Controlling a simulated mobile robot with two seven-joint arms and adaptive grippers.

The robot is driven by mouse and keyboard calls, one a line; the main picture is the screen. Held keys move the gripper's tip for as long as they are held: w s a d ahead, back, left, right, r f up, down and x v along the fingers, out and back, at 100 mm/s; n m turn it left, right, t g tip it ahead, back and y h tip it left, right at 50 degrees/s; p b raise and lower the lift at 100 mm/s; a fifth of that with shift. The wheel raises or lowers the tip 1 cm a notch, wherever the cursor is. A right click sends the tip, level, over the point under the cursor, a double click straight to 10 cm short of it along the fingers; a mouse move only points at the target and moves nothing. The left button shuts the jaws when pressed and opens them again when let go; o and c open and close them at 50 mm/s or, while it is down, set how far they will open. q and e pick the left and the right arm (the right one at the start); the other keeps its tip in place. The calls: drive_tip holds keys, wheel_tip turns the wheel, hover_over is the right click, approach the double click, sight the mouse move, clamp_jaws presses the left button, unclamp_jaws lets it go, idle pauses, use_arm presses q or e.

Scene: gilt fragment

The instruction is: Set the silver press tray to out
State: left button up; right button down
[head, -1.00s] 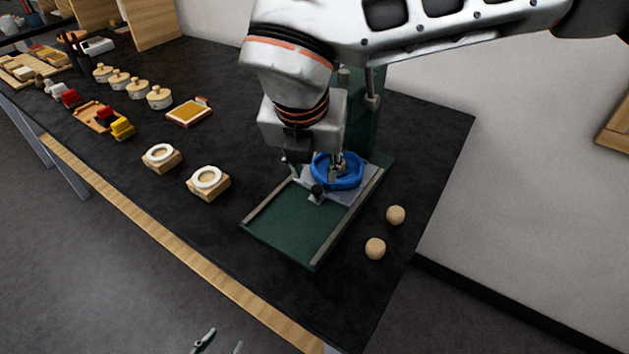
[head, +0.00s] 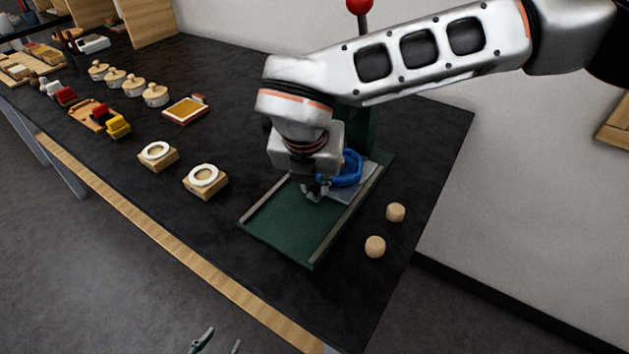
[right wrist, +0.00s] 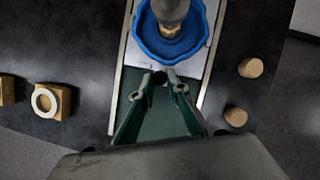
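The silver press tray (head: 362,186) sits at the back of the green press bed between two rails, under the press. It carries a blue scalloped dish (right wrist: 148,42). A small dark knob (right wrist: 160,76) is at the tray's front edge in the right wrist view. My right gripper (right wrist: 158,92) is open, its fingertips apart on either side of the knob and just short of it; contact cannot be told. In the head view my right gripper (head: 314,193) hides the knob and part of the dish. My left gripper (head: 220,342) shows only its fingertips at the bottom edge, apart and empty.
The front of the green bed (head: 285,228) is bare. Two wooden pegs (head: 375,246) stand to its right. Two wooden blocks with white rings (head: 205,178) stand to its left. A red-balled lever (head: 358,5) rises behind my right arm.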

drive_tip(key=s+a, duration=0.2)
drive_tip(key=s, duration=0.1)
drive_tip(key=s+a, duration=0.3)
drive_tip(key=s, duration=0.1)
drive_tip(key=s+a, duration=0.2)
drive_tip(key=s, duration=0.2)
drive_tip(key=shift+s+a+p, duration=0.2)
drive_tip(key=shift+a+p, duration=0.1)
drive_tip(key=shift+s+a+f, duration=0.1)
drive_tip(key=shift+s+a, duration=0.1)
drive_tip(key=shift+s, duration=0.15)
drive_tip(key=c, duration=1.9)
unclamp_jaws()
drive_tip(key=shift+s, duration=0.1)
drive_tip(key=shift+a, duration=0.1)
drive_tip(key=v, duration=1.2)
